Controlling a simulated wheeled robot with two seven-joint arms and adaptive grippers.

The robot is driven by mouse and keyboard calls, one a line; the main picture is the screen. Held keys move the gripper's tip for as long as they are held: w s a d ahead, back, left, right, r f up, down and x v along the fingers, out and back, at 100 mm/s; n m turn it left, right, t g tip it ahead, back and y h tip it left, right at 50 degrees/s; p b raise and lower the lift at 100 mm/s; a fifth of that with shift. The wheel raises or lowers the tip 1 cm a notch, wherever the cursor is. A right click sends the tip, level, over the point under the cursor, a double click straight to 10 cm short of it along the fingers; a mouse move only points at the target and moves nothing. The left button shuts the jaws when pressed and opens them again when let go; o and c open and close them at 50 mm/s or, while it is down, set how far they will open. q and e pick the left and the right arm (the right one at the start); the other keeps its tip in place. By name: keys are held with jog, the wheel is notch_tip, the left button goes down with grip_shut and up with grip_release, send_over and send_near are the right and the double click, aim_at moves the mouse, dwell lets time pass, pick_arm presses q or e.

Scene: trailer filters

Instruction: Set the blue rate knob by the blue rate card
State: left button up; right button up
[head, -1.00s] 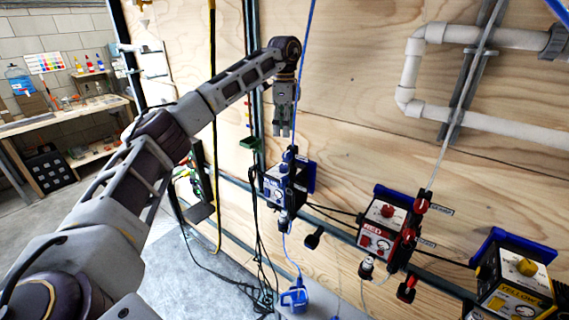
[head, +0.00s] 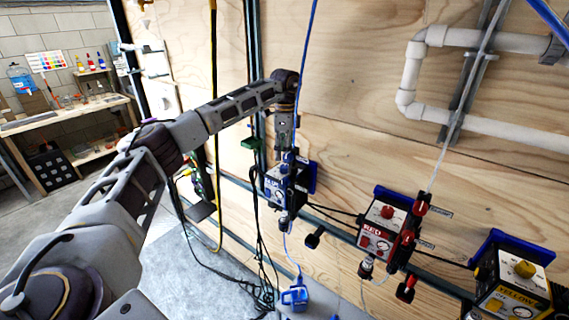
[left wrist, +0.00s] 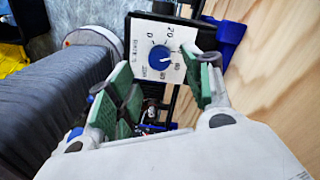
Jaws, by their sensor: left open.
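The blue pump box (head: 277,187) hangs on the wall rail in the middle of the head view. In the left wrist view, the blue rate knob (left wrist: 160,57) sits on a white dial face (left wrist: 147,42) with printed numbers around it. My left gripper (head: 285,150) points down just above the blue box, its fingertips partly merging with it. In the left wrist view my left gripper (left wrist: 166,88) is open, its green pads either side of the dial's lower part, with nothing between them. I cannot make out a blue rate card. My right gripper is out of view.
A red pump box (head: 383,222) and a yellow pump box (head: 515,288) hang further right on the same rail. Black cables (head: 262,240) hang left of the blue box. A blue jug (head: 295,296) stands below. White pipes (head: 408,75) cross the plywood wall at upper right.

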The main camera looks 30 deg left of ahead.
aim_at(284, 166)
pick_arm(q)
jog(key=shift+s+f+p, duration=0.15)
jog(key=shift+f+p, duration=0.3)
jog(key=shift+f, duration=2.3)
jog(key=c, duration=1.1)
jog(key=shift+o, duration=0.2)
